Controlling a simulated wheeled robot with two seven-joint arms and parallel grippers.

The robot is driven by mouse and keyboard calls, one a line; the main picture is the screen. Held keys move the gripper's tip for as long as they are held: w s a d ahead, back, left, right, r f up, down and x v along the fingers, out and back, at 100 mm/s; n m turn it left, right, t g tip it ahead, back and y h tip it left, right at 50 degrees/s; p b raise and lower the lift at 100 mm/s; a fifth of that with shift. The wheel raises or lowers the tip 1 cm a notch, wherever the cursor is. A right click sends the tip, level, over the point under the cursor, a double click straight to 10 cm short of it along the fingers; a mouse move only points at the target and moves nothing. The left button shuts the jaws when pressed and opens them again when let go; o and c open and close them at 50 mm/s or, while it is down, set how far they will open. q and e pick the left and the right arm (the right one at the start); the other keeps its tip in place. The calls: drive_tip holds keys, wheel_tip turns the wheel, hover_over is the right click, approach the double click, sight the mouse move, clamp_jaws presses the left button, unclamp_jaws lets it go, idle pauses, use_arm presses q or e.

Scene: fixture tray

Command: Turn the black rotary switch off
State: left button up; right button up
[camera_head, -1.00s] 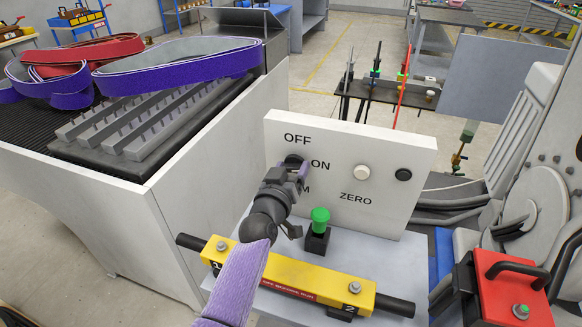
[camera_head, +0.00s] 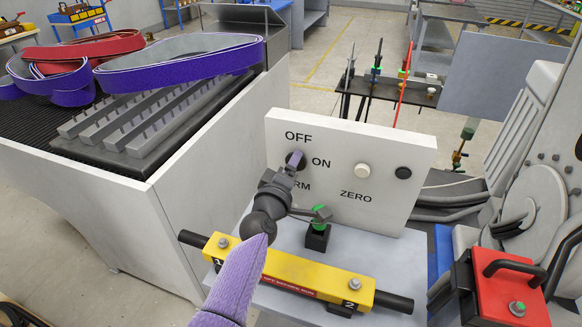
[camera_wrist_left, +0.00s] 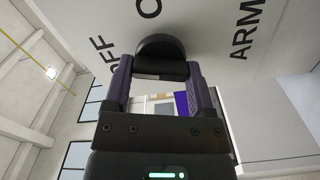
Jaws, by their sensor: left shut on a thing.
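The black rotary switch (camera_head: 293,157) is on the upper left of the white upright panel (camera_head: 390,148), below the word OFF and left of the word ON. My left gripper (camera_head: 296,166) reaches it from the front and is shut on its knob, partly covering it in the head view. In the left wrist view, the dark round switch (camera_wrist_left: 160,46) has its grip bar between the two finger pads of my left gripper (camera_wrist_left: 160,72). The exact pointing direction of the knob is hard to read. My right gripper is not in view.
A white knob (camera_head: 362,171) and a black round part (camera_head: 403,173) are farther right on the panel. A yellow bar (camera_head: 290,274) with black ends lies in front. A red box (camera_head: 510,290) is at right.

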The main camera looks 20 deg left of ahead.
use_arm(q)
drive_tip(key=shift+n, duration=1.9)
drive_tip(key=shift+f, duration=0.1)
drive_tip(key=o, duration=1.2)
drive_tip(key=shift+s, duration=0.1)
drive_tip(key=s+p, duration=0.2)
drive_tip(key=s, duration=0.7)
drive_tip(key=shift+s+a, duration=0.15)
drive_tip(key=shift+s, duration=0.2)
